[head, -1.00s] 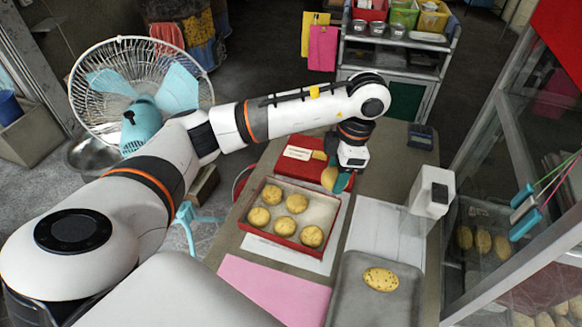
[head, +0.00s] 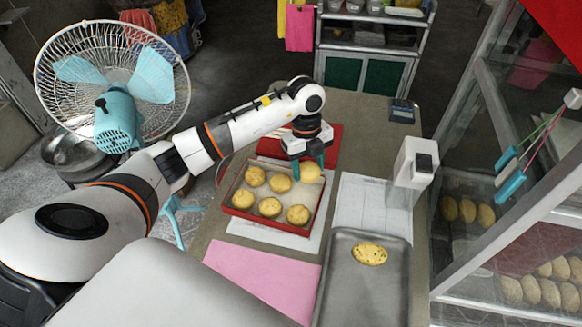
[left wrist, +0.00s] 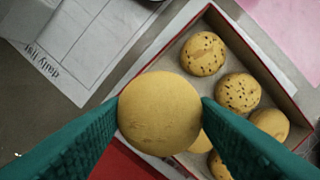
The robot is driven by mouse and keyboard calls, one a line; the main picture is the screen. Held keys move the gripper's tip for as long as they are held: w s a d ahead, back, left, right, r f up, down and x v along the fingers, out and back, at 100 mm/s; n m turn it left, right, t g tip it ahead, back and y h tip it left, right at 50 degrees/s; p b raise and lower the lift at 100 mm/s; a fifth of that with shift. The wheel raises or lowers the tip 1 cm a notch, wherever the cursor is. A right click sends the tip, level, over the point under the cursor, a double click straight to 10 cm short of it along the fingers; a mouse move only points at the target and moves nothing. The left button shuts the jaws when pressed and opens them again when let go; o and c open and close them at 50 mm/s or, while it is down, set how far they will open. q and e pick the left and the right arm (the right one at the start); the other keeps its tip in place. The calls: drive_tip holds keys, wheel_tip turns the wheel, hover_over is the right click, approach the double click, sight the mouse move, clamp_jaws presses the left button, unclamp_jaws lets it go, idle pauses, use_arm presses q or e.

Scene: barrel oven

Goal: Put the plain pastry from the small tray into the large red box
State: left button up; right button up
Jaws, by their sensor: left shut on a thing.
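My left gripper (head: 308,167) is shut on a plain, round golden pastry (head: 311,172). In the left wrist view the pastry (left wrist: 160,112) sits between the teal fingers (left wrist: 160,115). In the head view it overlaps the back right corner of the large red box (head: 262,227). The box is open, with a pale inside, and holds several round pastries, some plainly speckled in the left wrist view (left wrist: 203,53). The held pastry hides part of the box there. A grey metal tray (head: 340,290) at the front right holds one speckled oval pastry (head: 369,253). My right gripper is not in view.
A flat red item (head: 330,150) lies behind the box. A white upright device (head: 413,162) stands to the right. White paper (head: 362,205) and a pink sheet (head: 262,275) lie on the table. A glass-fronted case (head: 480,165) borders the right side.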

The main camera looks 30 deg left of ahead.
sight(306, 164)
use_arm(q)
wheel_tip(306, 164, down, 8)
drive_tip(key=shift+r, duration=0.1)
idle(0.4)
drive_tip(key=o, duration=0.7)
drive_tip(key=r, duration=0.4)
drive_tip(key=a+r, duration=0.1)
drive_tip(key=r, duration=0.3)
drive_tip(key=w+r, duration=0.1)
drive_tip(key=r, duration=0.3)
drive_tip(key=shift+a+b, duration=0.25)
drive_tip(key=shift+b, duration=0.05)
drive_tip(key=shift+s, duration=0.1)
